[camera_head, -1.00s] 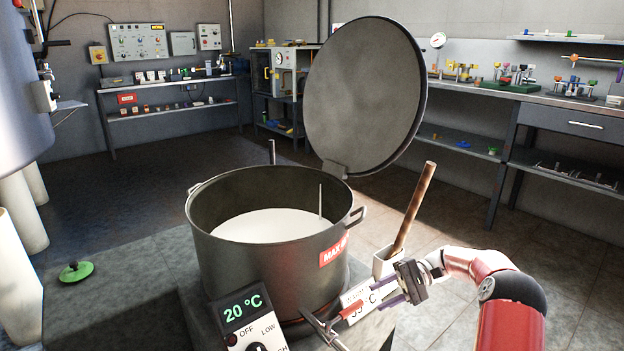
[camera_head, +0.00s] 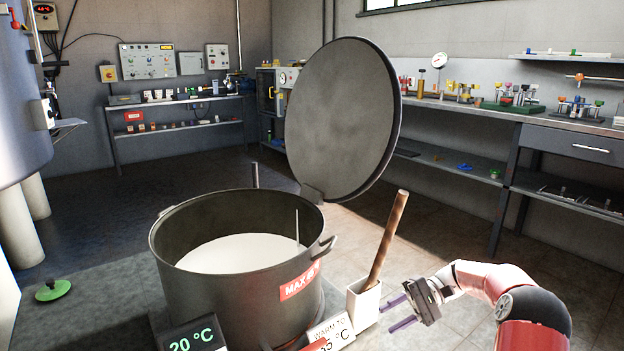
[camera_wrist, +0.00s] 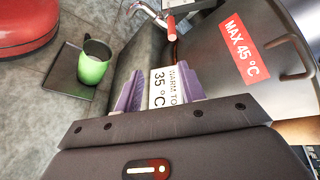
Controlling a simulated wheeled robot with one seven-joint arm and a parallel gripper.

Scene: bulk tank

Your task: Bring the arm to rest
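My arm ends in my gripper (camera_head: 392,313), which is in the air at the lower right of the head view, just right of the white holder with the wooden stick. Its two purple fingers are apart with nothing between them. In the wrist view the fingers (camera_wrist: 158,92) frame a white "WARM TO 35 °C" card (camera_wrist: 160,88), which lies beyond them. The same card (camera_head: 331,334) stands in front of the pot in the head view.
A large open pot (camera_head: 172,262) of white liquid has its lid (camera_head: 345,120) raised. A wooden stick (camera_head: 388,240) stands in a white holder (camera_head: 363,306). A green cup (camera_wrist: 92,68) sits on a dark tray (camera_wrist: 66,82). The floor right of the holder is clear.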

